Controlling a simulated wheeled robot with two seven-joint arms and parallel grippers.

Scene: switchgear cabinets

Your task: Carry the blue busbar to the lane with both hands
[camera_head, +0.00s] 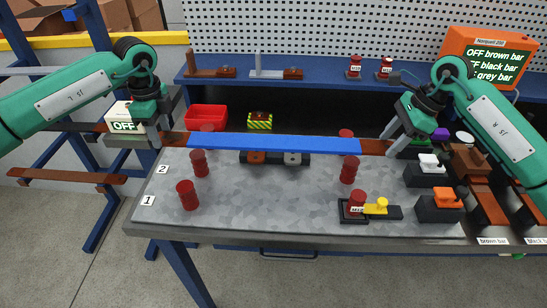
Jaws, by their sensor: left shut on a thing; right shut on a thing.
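The blue busbar (275,143) has a blue middle and brown copper ends, and spans across the back part of the grey bench top (260,200). My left gripper (163,128) is shut on its left copper end. My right gripper (391,135) is shut on its right copper end. The bar looks roughly level, and seems to be above the bench. The lane labels 2 (162,169) and 1 (148,201) are at the bench's left edge. Red posts stand by them, such as one in lane 2 (200,163) and one in lane 1 (187,195).
A red bin (206,117) and a yellow-black striped block (259,121) are behind the bar. Black holders with white and orange tops (439,204) and a yellow-handled piece (380,207) occupy the right side.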

